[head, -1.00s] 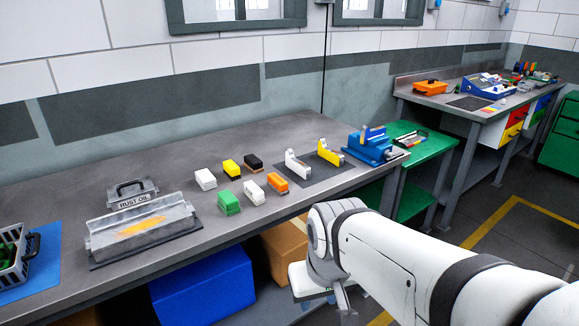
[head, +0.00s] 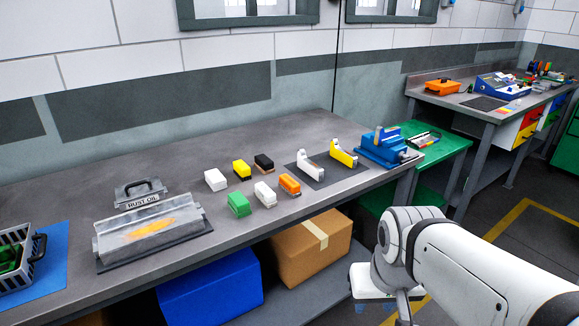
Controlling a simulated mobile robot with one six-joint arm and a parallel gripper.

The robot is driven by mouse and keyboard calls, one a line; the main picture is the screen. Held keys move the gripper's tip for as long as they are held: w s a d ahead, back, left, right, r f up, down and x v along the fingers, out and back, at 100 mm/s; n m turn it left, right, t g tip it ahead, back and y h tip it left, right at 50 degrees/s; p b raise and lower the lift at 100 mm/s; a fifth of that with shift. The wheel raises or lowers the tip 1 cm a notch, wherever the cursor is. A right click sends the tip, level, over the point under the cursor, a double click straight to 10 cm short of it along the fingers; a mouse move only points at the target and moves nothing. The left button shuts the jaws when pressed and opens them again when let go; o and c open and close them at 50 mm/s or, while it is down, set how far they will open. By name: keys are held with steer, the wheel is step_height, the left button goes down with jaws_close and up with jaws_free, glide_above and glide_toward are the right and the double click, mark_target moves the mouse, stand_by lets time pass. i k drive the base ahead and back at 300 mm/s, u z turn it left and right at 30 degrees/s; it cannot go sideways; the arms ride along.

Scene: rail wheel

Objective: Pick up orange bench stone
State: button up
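The orange bench stone (head: 289,184) lies on the grey workbench (head: 330,215), near its front edge. It is a small block with an orange top and a lighter lower part. It is the right one of the front row of blocks, with a white block (head: 264,193) to its left and a black block (head: 263,163) behind it. My gripper (head: 404,308) is only partly in view at the bottom right, below bench height and well apart from the stone. Its fingertips are cut off or hidden, so its opening does not show.
Green (head: 239,204), yellow (head: 242,169) and another white block (head: 215,180) stand close by. A cardboard box (head: 311,250) and a blue box (head: 210,288) sit beneath the bench.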

mark_target(292, 187)
steer(key=u, duration=0.05)
steer(key=i, duration=0.95)
steer(key=z, duration=0.1)
